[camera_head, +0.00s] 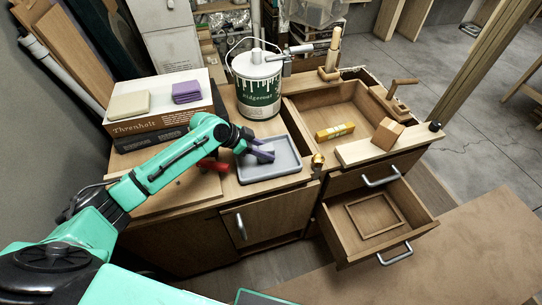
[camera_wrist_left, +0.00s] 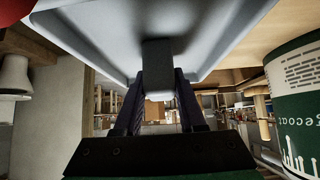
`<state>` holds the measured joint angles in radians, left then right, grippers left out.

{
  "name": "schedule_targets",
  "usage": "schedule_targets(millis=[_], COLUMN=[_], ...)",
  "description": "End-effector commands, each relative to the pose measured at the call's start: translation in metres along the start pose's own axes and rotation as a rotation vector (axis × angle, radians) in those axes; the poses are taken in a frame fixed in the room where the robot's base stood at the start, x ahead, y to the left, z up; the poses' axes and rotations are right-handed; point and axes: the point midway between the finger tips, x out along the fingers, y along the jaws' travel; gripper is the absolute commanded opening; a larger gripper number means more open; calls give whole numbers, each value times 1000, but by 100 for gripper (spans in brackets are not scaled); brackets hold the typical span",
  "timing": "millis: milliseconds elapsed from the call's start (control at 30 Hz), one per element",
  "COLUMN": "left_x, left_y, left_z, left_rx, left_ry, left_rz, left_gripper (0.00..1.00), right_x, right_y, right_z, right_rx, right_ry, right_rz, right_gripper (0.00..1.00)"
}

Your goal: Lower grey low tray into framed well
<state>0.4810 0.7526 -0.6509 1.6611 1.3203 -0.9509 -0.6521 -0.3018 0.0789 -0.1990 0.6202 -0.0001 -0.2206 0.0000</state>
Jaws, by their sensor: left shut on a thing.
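The grey low tray (camera_head: 284,166) is at the front of the worktop, left of the open compartment. My left gripper (camera_head: 262,152), with purple fingers, is over the tray and shut on a grey upright block at its middle. In the left wrist view the fingers (camera_wrist_left: 157,100) pinch this block, and the tray (camera_wrist_left: 220,35) fills the top of the picture. I cannot tell whether the tray touches the worktop. The framed well (camera_head: 373,216) is a thin rectangular wooden frame on the floor of the pulled-out drawer at lower right; it is empty. My right gripper is not in view.
A paint can (camera_head: 257,88) stands behind the tray. A yellow box (camera_head: 335,132) lies in the open compartment, and a wooden block (camera_head: 387,134) sits on a board at its front. A brass knob (camera_head: 317,160) is just right of the tray. Something red (camera_head: 213,164) lies left of it.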

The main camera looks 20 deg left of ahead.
Motion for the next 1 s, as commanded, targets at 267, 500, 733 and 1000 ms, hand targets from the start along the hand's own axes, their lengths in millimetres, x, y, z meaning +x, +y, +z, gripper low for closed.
schedule_targets(millis=[267, 500, 733, 1000], left_x=[-9, -12, -24, -38], left_y=[0, 0, 0, 0], left_z=[-10, -13, -25, -40], left_rx=[0, 0, 0, 1], left_ry=[1, 1, 1, 1], left_rz=[-1, -1, -1, -1], left_gripper=[0, 0, 0, 0], right_x=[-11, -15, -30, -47], right_y=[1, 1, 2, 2], right_z=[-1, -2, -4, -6], right_rx=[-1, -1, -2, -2], right_ry=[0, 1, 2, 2], right_rz=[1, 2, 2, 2], right_gripper=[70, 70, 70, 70])
